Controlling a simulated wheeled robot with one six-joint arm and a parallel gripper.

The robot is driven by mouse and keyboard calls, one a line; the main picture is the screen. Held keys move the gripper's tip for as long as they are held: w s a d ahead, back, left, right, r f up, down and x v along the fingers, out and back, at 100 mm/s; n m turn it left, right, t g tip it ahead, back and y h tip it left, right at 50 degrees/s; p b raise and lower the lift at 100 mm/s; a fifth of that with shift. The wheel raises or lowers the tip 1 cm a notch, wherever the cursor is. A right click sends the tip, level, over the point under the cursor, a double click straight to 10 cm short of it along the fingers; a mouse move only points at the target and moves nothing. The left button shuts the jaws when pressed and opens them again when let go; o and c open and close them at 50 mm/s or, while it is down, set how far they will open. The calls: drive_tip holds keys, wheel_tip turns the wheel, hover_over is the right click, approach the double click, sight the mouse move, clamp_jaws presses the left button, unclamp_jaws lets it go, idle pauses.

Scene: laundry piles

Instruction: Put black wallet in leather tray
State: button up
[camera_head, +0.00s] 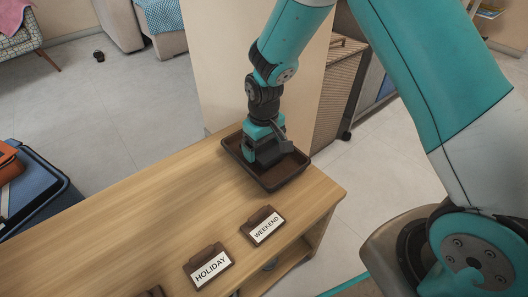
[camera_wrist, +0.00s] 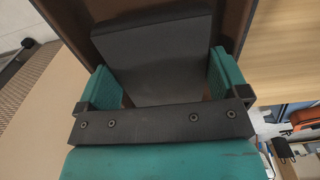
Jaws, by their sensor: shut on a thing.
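The leather tray (camera_head: 277,183) is dark brown and sits at the far right corner of the wooden table. My gripper (camera_head: 264,155) points down over the tray, with its fingers at or inside the rim. In the wrist view, the black wallet (camera_wrist: 155,55) is a flat dark slab between the two teal fingers of my gripper (camera_wrist: 164,85), which is shut on it. The brown tray surface (camera_wrist: 236,25) shows behind the wallet. In the head view the gripper hides most of the wallet, and I cannot tell whether it touches the tray floor.
Two label stands, WEEKEND (camera_head: 263,226) and HOLIDAY (camera_head: 208,267), stand on the wooden table (camera_head: 130,220) in front of the tray. A blue suitcase (camera_head: 38,190) with an orange item (camera_head: 9,162) is at the left. A wicker hamper (camera_head: 337,95) stands behind the table.

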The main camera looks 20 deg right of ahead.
sight(264, 147)
drive_tip(key=shift+f, duration=0.75)
drive_tip(key=shift+f, duration=0.1)
drive_tip(key=o, duration=0.6)
wheel_tip(264, 147, up, 12)
drive_tip(key=p, duration=0.5)
drive_tip(key=s+a+r+n+y, duration=0.1)
drive_tip(key=s+a+r+y, duration=0.15)
drive_tip(key=s+r, duration=0.75)
drive_tip(key=s+a+r+n+y, duration=0.1)
drive_tip(key=s+r, duration=0.3)
drive_tip(key=s, duration=0.3)
drive_tip(key=s+a+r+n, duration=0.1)
drive_tip(key=s+r, duration=0.3)
drive_tip(key=s, duration=0.3)
drive_tip(key=shift+s+y, duration=0.35)
drive_tip(key=shift+s, duration=0.05)
drive_tip(key=shift+r, duration=0.15)
